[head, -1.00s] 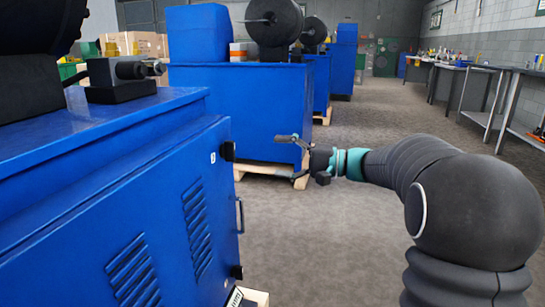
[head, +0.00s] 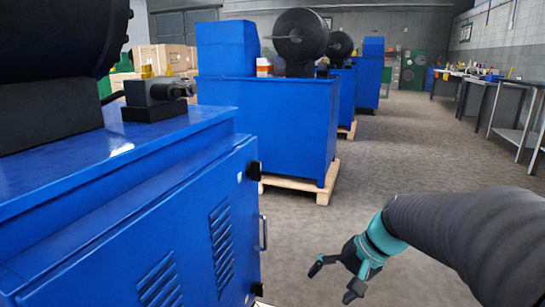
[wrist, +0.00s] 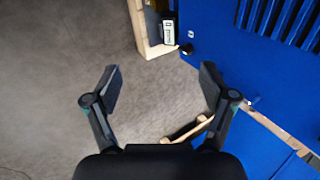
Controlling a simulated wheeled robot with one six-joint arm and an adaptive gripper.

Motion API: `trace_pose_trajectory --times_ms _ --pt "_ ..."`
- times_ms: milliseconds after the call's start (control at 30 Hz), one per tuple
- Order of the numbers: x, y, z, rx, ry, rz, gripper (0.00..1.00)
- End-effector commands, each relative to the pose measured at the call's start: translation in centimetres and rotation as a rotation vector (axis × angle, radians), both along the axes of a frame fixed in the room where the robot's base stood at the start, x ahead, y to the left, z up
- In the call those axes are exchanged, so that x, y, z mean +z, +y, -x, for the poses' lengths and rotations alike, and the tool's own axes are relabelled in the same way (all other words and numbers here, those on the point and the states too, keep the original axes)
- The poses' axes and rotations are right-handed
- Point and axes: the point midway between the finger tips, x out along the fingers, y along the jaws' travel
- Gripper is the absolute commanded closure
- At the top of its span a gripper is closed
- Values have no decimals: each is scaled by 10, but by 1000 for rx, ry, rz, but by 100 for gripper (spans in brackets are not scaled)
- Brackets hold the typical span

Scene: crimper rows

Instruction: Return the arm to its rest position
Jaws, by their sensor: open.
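My gripper (head: 332,280) hangs at the lower right of the head view, at the end of my dark arm with a teal band. Its fingers point down and to the left and are spread apart with nothing between them. In the wrist view my gripper (wrist: 158,90) is open and empty above the grey floor. The near blue machine (head: 140,210) stands to the left of my gripper, with a visible gap of floor between them in the head view. The blue machine's louvred side (wrist: 225,25) also shows at the right of the wrist view.
A second blue machine (head: 275,125) stands on a wooden pallet (head: 300,188) farther back, with more machines behind it. Workbenches (head: 510,100) line the right wall. The carpeted aisle (head: 400,150) between is clear. A pallet edge (wrist: 140,30) shows in the wrist view.

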Motion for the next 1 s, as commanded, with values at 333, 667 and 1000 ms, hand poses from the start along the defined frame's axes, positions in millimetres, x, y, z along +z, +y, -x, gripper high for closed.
trace_pose_trajectory --times_ms 333,667,1000 --pt "37 -37 102 156 -145 448 17" --pt "87 -39 157 255 -322 613 17" --pt "111 -30 163 266 -390 615 17"
